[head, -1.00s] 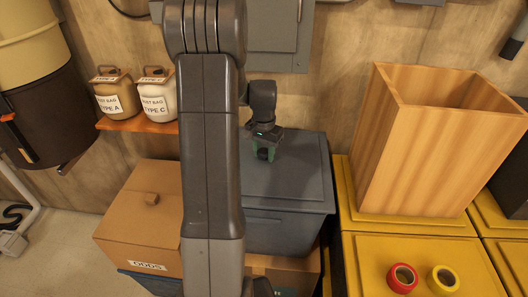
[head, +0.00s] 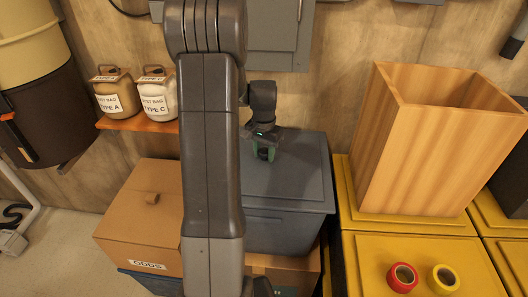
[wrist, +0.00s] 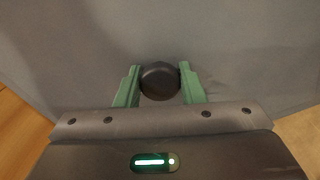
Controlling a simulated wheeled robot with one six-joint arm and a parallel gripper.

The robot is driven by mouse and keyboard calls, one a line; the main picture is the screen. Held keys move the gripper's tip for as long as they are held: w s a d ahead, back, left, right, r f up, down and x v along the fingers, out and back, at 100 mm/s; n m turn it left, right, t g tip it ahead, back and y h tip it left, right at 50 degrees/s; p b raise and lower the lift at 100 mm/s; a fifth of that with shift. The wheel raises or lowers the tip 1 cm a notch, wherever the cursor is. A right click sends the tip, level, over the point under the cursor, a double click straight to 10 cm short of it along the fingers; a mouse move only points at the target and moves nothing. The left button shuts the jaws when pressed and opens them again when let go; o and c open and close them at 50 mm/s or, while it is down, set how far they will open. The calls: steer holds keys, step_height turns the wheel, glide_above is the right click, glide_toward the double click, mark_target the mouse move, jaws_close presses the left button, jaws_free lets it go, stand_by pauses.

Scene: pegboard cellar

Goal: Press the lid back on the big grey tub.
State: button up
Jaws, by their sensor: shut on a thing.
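The big grey tub (head: 280,235) stands behind my arm, against the back wall. Its blue-grey lid (head: 300,170) lies over the top of it. I cannot tell whether the rim is fully seated, and my arm hides the left part of the tub and lid. My gripper (head: 263,153) points down at the lid. In the wrist view the green fingers of my gripper (wrist: 160,84) are closed on both sides of a round black knob (wrist: 160,80) on the grey lid (wrist: 230,50).
A cardboard box marked ODDS (head: 140,225) stands left of the tub. Yellow crates (head: 420,265) are on the right, with a tall wooden bin (head: 420,150) and tape rolls (head: 402,276) on them. A grey cabinet (head: 275,40) hangs above.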

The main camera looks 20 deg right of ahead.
steer(key=o, duration=1.7)
steer(key=shift+r+p, duration=2.6)
steer(key=shift+r, duration=0.95)
steer(key=shift+c, duration=0.5)
jaws_close()
